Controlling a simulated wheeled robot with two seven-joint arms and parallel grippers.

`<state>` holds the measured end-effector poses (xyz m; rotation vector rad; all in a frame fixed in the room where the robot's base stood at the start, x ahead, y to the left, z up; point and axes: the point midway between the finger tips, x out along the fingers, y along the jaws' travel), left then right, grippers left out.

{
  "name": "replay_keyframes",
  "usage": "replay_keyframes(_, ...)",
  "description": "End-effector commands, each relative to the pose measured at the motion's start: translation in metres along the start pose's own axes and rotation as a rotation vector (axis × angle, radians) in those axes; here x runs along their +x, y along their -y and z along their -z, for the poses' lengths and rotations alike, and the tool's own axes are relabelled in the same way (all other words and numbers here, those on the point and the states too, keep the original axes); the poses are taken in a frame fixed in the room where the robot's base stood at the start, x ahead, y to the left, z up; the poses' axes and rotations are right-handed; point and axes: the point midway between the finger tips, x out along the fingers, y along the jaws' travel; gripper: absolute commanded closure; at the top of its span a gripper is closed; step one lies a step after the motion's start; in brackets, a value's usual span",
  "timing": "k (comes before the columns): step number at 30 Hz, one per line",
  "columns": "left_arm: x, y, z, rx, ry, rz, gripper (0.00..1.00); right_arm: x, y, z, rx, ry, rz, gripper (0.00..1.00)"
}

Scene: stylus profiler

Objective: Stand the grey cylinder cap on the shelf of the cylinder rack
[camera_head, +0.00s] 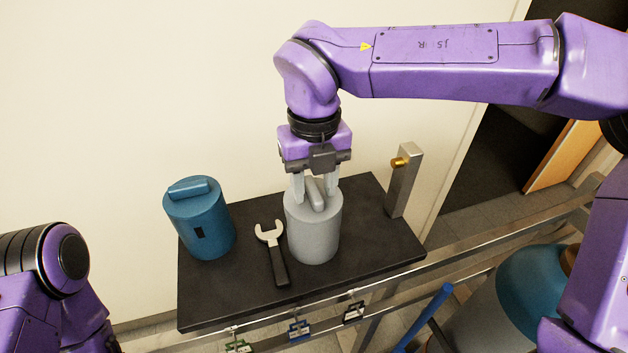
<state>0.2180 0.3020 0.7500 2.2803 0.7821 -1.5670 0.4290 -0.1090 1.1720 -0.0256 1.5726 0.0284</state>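The grey cylinder cap (314,236) stands upright on the black shelf (376,250) of the cylinder rack, near the middle. It has a raised bar handle (316,196) on top. My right gripper (315,199) points down over the cap, with one finger on each side of the handle. The fingers look spread wider than the handle, with a gap showing on both sides. My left arm shows at the lower left edge; its gripper is out of view.
A blue cap (205,224) stands at the shelf's left end. A wrench (275,262) lies between the caps. A metal post with a brass knob (402,182) stands at the back right. Metal rails (490,235) and a teal cylinder (540,290) are at the lower right.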

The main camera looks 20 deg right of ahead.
Motion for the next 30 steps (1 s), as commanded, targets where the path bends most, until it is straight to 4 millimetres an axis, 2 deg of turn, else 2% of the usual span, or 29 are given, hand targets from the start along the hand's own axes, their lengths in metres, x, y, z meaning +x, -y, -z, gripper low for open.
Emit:
replay_keyframes(7, -0.001, 0.000, 0.000, 0.000, 0.000, 0.000, 0.57, -0.001, 0.000, 0.000, 0.000, 0.000, 0.000, 0.56)
replay_keyframes(11, -0.001, 0.000, 0.001, 0.000, 0.000, 0.000, 0.57, -0.011, 0.000, -0.001, 0.002, 0.003, 0.000, 0.56)
replay_keyframes(14, 0.001, 0.000, 0.000, 0.000, 0.000, 0.000, 0.57, -0.031, 0.000, -0.001, 0.004, 0.004, -0.001, 0.56)
replay_keyframes(18, 0.003, 0.000, -0.001, 0.000, 0.000, 0.000, 0.57, -0.069, -0.001, 0.000, 0.003, 0.004, -0.001, 0.56)
replay_keyframes(22, 0.002, 0.000, -0.001, 0.000, 0.000, 0.000, 0.57, -0.100, -0.001, -0.001, 0.002, 0.003, 0.000, 0.56)
replay_keyframes(25, 0.001, 0.000, -0.001, 0.000, 0.000, 0.000, 0.57, -0.115, 0.000, -0.001, 0.002, 0.002, 0.001, 0.56)
replay_keyframes(30, 0.001, 0.000, 0.000, 0.000, 0.000, 0.000, 0.57, -0.124, 0.000, 0.000, 0.000, 0.000, 0.000, 0.56)
